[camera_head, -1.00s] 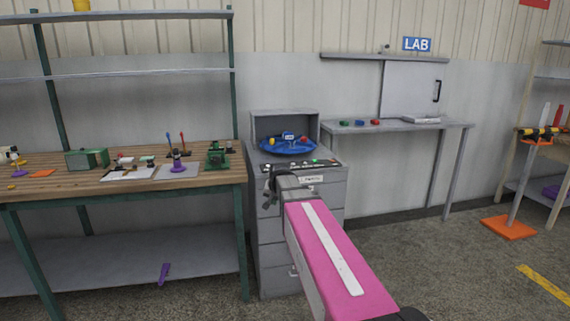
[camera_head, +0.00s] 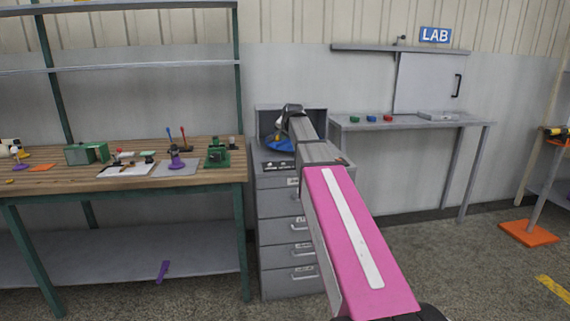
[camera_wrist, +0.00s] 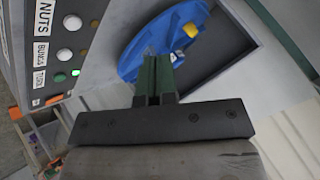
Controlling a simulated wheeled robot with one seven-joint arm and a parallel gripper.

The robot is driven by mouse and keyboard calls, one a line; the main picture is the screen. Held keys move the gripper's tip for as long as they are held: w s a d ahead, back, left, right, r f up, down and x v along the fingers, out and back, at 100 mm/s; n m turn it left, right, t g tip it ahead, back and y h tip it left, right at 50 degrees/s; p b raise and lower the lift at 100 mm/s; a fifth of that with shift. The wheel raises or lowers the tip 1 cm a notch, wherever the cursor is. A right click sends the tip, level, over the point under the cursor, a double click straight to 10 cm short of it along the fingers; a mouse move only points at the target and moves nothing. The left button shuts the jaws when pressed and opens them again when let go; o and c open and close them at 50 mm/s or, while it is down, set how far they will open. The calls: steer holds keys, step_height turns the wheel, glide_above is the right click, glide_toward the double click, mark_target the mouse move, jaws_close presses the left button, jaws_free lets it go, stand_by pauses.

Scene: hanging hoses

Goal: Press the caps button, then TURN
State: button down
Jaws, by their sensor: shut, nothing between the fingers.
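My gripper (camera_wrist: 152,88) is shut and empty. In the wrist view its dark green fingers lie in front of a blue turntable (camera_wrist: 140,52), with a yellow piece (camera_wrist: 191,30) on it. No caps label shows. In the head view my gripper (camera_head: 283,125) is at the cabinet's open top, and my arm hides much of the panel and turntable (camera_head: 279,144).
The grey drawer cabinet (camera_head: 276,232) stands between a wooden workbench (camera_head: 215,177) with small items and a grey table (camera_head: 455,120) holding green, blue and red pieces. A LAB sign (camera_head: 435,34) hangs above a sliding door (camera_head: 425,85). An orange-based stand (camera_head: 528,233) is at the right.

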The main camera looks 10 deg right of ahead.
mark_target(285, 163)
steer(key=shift+f, duration=0.15)
steer(key=shift+f, duration=4.35)
steer(key=shift+f, duration=0.15)
steer(key=shift+f, duration=0.2)
steer(key=shift+f, duration=0.4)
steer(key=shift+r, duration=0.8)
steer(key=v, duration=1)
steer(key=shift+s+r, duration=0.25)
steer(key=shift+r, duration=0.05)
